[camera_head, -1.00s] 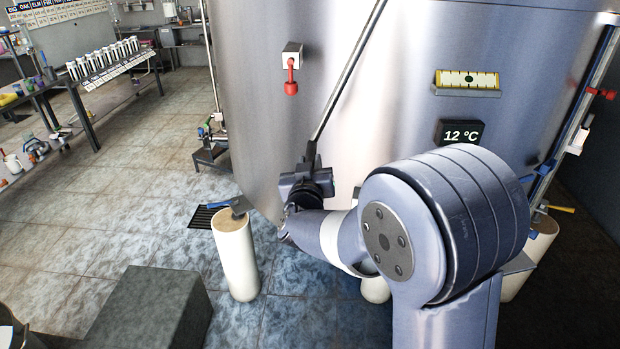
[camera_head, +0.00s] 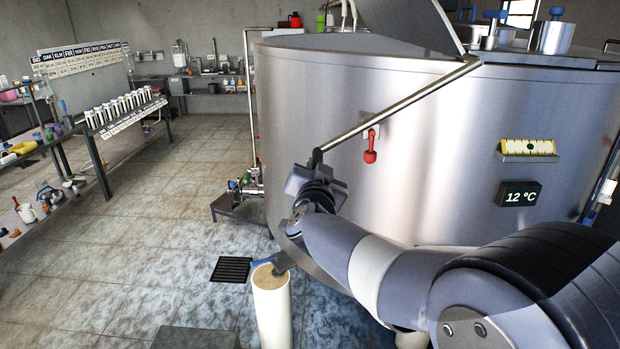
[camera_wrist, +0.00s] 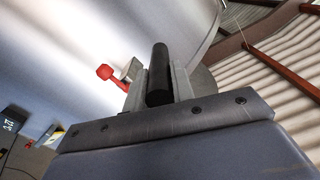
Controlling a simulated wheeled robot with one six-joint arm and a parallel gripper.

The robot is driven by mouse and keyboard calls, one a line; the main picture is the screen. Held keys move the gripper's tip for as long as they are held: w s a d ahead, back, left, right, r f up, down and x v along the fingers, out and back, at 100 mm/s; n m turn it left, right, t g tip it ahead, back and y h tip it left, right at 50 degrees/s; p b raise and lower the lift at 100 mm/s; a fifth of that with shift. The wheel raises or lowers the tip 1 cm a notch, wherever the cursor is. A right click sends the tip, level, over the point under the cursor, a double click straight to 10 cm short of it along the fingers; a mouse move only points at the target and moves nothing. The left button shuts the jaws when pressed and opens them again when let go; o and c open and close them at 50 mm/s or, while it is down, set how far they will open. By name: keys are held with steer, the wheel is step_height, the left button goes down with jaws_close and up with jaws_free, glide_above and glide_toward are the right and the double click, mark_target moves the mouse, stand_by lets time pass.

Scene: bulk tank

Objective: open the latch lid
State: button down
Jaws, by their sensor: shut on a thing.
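My gripper (camera_head: 312,183) is in front of the tank wall, left of the middle in the head view. It is shut on the dark handle end of a long metal bar (camera_head: 405,106). In the wrist view the black handle (camera_wrist: 158,68) stands between the two fingers. The bar slopes up to the right from my gripper to the tank's rim, near a grey lid panel (camera_head: 410,22). That panel stands tilted up at the top of the tank (camera_head: 440,150). Whether the bar is fixed to this panel is hard to tell.
A red lever (camera_head: 370,150) is on the tank wall just right of the bar; it also shows in the wrist view (camera_wrist: 106,73). A gauge (camera_head: 528,148) and a temperature display (camera_head: 518,194) are further right. A cream post (camera_head: 272,308) stands below my gripper. Floor lies open to the left.

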steer(key=shift+a+r, duration=0.1)
steer(key=shift+a, duration=0.05)
steer(key=c, duration=1.2)
jaws_free()
steer(key=s+b, duration=0.1)
steer(key=s, duration=1)
steer(key=shift+w+a, duration=0.1)
steer(key=shift+w, duration=0.05)
